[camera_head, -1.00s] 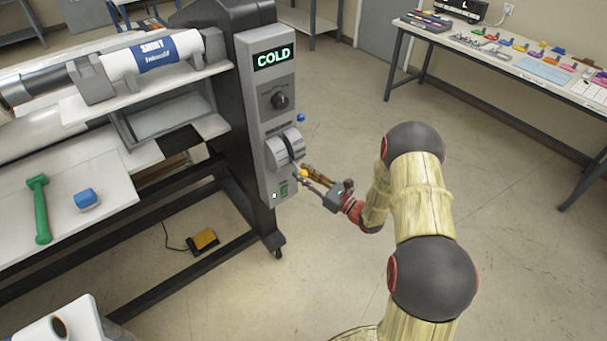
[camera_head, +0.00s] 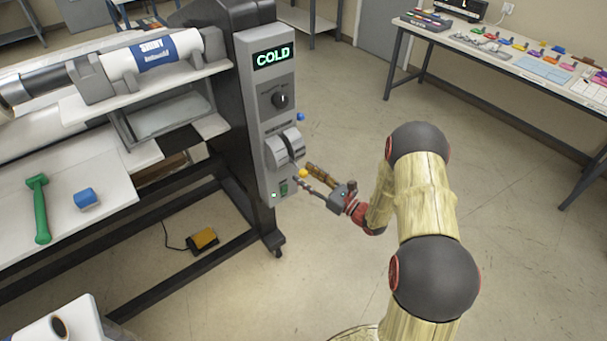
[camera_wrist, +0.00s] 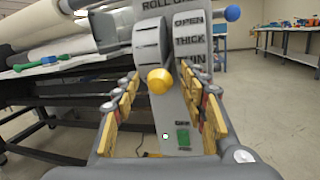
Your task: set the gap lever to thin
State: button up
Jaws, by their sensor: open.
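The gap lever shows as a round yellow knob (camera_wrist: 159,80) in front of a grey curved housing on the control panel. In the wrist view the labels OPEN, THICK and a partly covered one ending in "IN" run down the housing's right side. The knob appears low, near the bottom label; its exact setting is hard to tell. My gripper (camera_wrist: 160,90) is open, with a finger on each side of the knob and visible space between. In the head view the knob (camera_head: 302,173) is at the fingertips of my gripper (camera_head: 308,178).
The panel (camera_head: 270,95) has a COLD display (camera_head: 273,56), a dark dial (camera_head: 280,100) and a green switch (camera_head: 283,187). A blue ball (camera_head: 300,117) sticks out above the lever. A green tool (camera_head: 40,208) lies on the left table. Open floor lies to the right.

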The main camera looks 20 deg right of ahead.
jog(key=v, duration=1)
jog(key=shift+s, duration=0.35)
jog(key=shift+d+f, duration=0.2)
